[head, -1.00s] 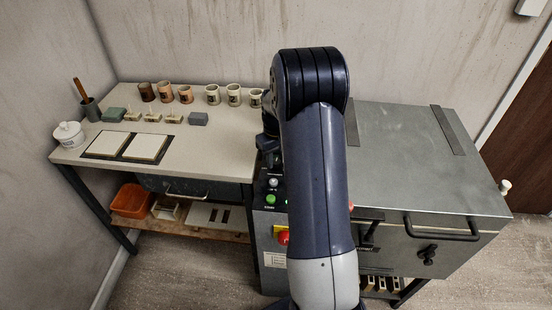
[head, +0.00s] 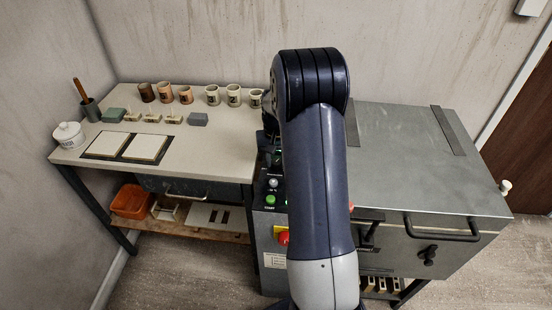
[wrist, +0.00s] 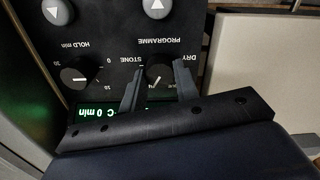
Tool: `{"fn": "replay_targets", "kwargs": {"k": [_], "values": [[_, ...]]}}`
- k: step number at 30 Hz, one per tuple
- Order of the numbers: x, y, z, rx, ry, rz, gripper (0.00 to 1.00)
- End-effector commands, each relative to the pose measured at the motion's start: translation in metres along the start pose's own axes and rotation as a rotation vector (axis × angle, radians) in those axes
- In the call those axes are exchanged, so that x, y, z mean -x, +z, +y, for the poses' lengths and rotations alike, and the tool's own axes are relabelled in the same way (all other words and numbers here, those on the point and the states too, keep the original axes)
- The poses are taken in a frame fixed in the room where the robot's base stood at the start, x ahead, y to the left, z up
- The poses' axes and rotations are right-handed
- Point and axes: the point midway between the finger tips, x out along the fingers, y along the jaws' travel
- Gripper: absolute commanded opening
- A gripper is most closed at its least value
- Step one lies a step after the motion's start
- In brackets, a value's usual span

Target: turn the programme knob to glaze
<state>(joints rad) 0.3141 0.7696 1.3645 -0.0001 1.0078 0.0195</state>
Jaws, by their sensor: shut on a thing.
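The programme knob (wrist: 158,72) is a dark round knob on the black control panel (wrist: 100,25), seen upside down in the wrist view. My gripper (wrist: 157,82) is shut on it, one finger on each side. A pale pointer line shows on the knob, slanting toward the lower left in the picture. The words DRY and STONE are readable beside the knob. Part of another label shows near the right finger. No glaze label is readable; the fingers and gripper body cover part of the dial. In the head view my arm hides the knob.
The hold knob (wrist: 75,73) sits beside the programme knob, and a lit green display (wrist: 95,112) is partly covered by my gripper. Two grey arrow buttons are on the panel. The head view shows a green start button (head: 270,200), a red stop button (head: 283,238) and the kiln (head: 420,160).

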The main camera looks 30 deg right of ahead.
Motion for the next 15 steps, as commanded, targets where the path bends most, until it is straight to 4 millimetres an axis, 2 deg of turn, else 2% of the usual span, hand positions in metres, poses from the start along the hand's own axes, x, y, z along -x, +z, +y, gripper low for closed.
{"fn": "replay_targets", "kwargs": {"k": [6,7,15], "values": [[0.0011,-0.0007,0.0000,0.001,0.000,0.003,0.07],[0.0011,-0.0007,0.0000,0.001,0.000,0.003,0.32],[0.0004,-0.0003,0.0000,0.001,0.000,0.001,0.51]]}}
